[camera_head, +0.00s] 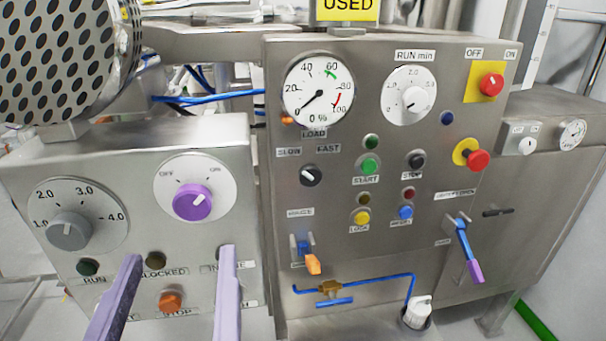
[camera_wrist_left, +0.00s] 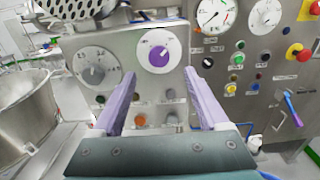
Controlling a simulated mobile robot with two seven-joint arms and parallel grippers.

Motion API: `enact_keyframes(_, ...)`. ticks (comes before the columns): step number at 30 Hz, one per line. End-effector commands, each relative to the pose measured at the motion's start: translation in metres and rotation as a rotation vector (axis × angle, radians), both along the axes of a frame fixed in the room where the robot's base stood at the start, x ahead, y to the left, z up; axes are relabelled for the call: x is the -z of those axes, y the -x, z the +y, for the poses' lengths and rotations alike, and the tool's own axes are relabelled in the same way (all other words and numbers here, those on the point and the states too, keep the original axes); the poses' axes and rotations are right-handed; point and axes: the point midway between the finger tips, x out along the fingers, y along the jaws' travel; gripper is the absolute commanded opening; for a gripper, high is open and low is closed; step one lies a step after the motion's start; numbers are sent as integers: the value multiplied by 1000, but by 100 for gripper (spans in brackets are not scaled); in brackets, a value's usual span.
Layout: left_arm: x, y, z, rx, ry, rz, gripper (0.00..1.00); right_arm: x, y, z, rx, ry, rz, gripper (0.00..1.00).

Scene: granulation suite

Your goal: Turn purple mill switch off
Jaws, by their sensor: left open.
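The purple mill switch (camera_head: 192,202) is a round knob on a white dial with OFF at upper left and ON at upper right. It sits on the left grey panel and also shows in the left wrist view (camera_wrist_left: 159,57). I cannot tell for sure which label its pointer faces. My left gripper (camera_head: 181,254) is open and empty, its lilac fingers wide apart. In the head view the fingertips appear below the knob, one to each side. In the left wrist view the gripper (camera_wrist_left: 160,75) has the knob framed between and just beyond its fingertips. My right gripper is not in view.
A grey speed knob (camera_head: 69,230) is left of the switch. Below are a green RUN lamp (camera_head: 87,267) and an orange STOP button (camera_head: 172,300). A larger panel (camera_head: 330,230) at right carries gauges, buttons and a blue lever (camera_head: 465,243). A perforated drum (camera_head: 60,50) hangs at upper left.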

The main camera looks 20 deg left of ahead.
Motion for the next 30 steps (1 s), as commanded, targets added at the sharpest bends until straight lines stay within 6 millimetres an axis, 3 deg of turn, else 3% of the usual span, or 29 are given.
enact_keyframes(3,-6,-20,13,-2,-3,-4,77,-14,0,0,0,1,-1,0)
enact_keyframes(12,-4,-62,39,-3,3,-2,77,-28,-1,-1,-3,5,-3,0)
enact_keyframes(24,-1,-71,45,-4,5,-1,77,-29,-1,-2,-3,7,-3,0)
enact_keyframes(30,-1,-71,45,-4,5,-1,56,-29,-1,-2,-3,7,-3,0)
